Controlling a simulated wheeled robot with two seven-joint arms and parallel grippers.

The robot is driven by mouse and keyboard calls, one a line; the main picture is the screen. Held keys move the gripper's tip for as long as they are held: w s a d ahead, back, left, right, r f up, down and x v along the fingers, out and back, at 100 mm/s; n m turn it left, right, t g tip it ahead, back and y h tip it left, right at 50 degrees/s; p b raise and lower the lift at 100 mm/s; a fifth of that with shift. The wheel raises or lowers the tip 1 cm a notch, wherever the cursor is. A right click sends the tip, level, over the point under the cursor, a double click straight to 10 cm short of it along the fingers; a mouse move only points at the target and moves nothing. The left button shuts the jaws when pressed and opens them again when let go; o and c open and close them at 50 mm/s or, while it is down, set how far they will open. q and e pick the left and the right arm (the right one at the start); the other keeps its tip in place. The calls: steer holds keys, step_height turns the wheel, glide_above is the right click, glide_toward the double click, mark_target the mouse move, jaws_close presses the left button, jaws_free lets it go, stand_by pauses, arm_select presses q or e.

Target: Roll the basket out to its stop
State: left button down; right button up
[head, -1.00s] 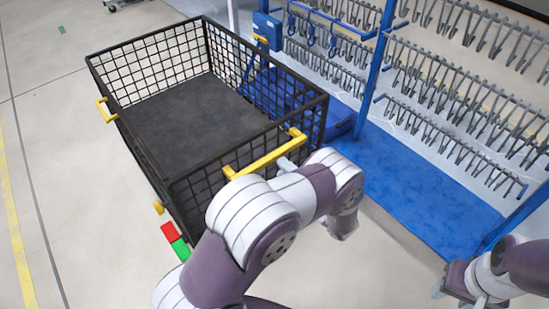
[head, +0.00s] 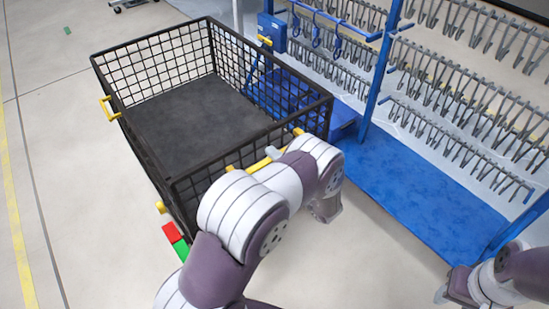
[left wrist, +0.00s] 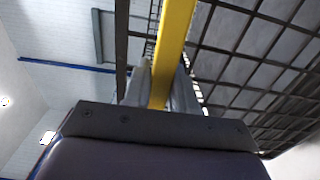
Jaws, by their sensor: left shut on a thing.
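The basket (head: 172,180) is a large black wire-mesh bin with a dark floor, standing at the left and middle of the head view. Its yellow handle bar (head: 260,163) runs along the near side, partly hidden by my left arm. My left gripper (left wrist: 162,85) is shut on this yellow bar (left wrist: 173,45) in the left wrist view, one finger on each side. In the head view my left gripper (head: 272,154) shows only in part. My right gripper (head: 446,292) is at the lower right, apart from the basket; its jaw gap is unclear. No stop can be clearly told.
A red block (head: 172,232) and a green block (head: 181,249) show at the basket's near left corner. A blue rack with a blue base (head: 420,195) and rows of grey hooks (head: 450,135) stands close at the right. The floor (head: 90,230) at left is clear.

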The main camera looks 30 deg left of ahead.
arm_select(q)
steer(key=shift+w+a+r, duration=0.1)
steer(key=shift+w+a, duration=0.1)
steer(key=shift+a, duration=0.25)
steer(key=c, duration=1)
jaws_free()
steer(key=shift+c, duration=0.2)
steer(key=shift+o, duration=0.2)
steer(key=shift+a, duration=0.15)
steer(key=p+v, duration=0.2)
steer(key=v, duration=1)
steer(key=shift+d, duration=0.35)
steer(key=shift+s, duration=0.15)
